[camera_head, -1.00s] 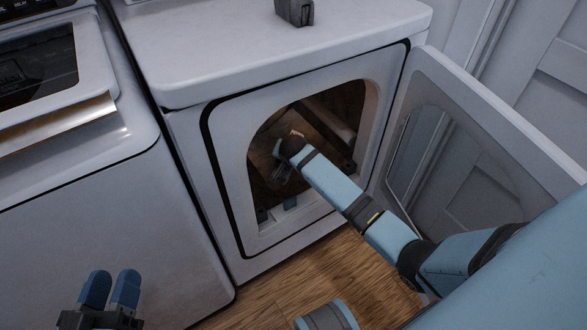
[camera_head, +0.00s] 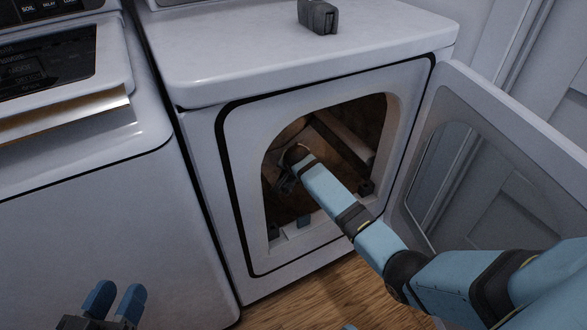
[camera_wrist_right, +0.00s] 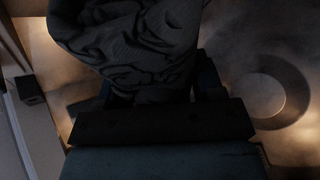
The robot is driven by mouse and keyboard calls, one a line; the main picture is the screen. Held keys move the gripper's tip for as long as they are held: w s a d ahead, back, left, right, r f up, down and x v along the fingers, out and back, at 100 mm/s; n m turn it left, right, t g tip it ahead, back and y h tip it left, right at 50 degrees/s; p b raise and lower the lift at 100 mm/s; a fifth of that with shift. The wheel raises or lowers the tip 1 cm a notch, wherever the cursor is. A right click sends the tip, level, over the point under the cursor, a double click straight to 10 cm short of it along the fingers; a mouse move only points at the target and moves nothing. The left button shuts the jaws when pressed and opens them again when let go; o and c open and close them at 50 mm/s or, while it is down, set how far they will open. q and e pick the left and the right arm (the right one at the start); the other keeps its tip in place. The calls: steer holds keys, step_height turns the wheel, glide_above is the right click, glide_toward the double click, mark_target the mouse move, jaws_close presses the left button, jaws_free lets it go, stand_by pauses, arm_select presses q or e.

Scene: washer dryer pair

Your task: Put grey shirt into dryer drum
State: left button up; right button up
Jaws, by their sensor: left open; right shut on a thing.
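The dryer (camera_head: 225,150) stands with its door (camera_head: 500,150) swung open to the right. My right arm reaches through the opening into the dim drum (camera_head: 375,130). In the right wrist view my right gripper (camera_wrist_right: 150,98) is shut on the grey shirt (camera_wrist_right: 125,45), which is bunched and creased beyond the fingers, inside the drum. In the head view the right gripper (camera_head: 285,182) is dark and the shirt cannot be made out there. My left gripper (camera_head: 115,300) is open and empty at the lower left, in front of the washer.
The washer (camera_head: 90,230) stands directly left of the dryer. A small grey object (camera_head: 318,17) sits on the dryer top. The open door and the opening's rim (camera_head: 250,190) lie close around my right arm. Wooden floor (camera_head: 330,295) shows below.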

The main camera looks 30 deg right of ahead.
steer(key=o, duration=1.1)
steer(key=shift+s+a+r, duration=0.1)
steer(key=shift+s+r, duration=0.05)
steer(key=shift+r, duration=0.1)
steer(key=p+v, duration=0.3)
steer(key=v, duration=0.1)
steer(key=shift+s+r, duration=0.15)
steer(key=shift+r, duration=0.2)
arm_select(q)
step_height(320, 180, up, 7)
steer(key=s+n+t+p, duration=0.1)
steer(key=n+t+p, duration=0.1)
steer(key=p, duration=0.2)
arm_select(e)
steer(key=v, duration=0.8)
steer(key=shift+s+a+r, duration=0.1)
steer(key=shift+s+a, duration=0.05)
steer(key=shift+s, duration=0.1)
arm_select(q)
steer(key=shift+r, duration=0.1)
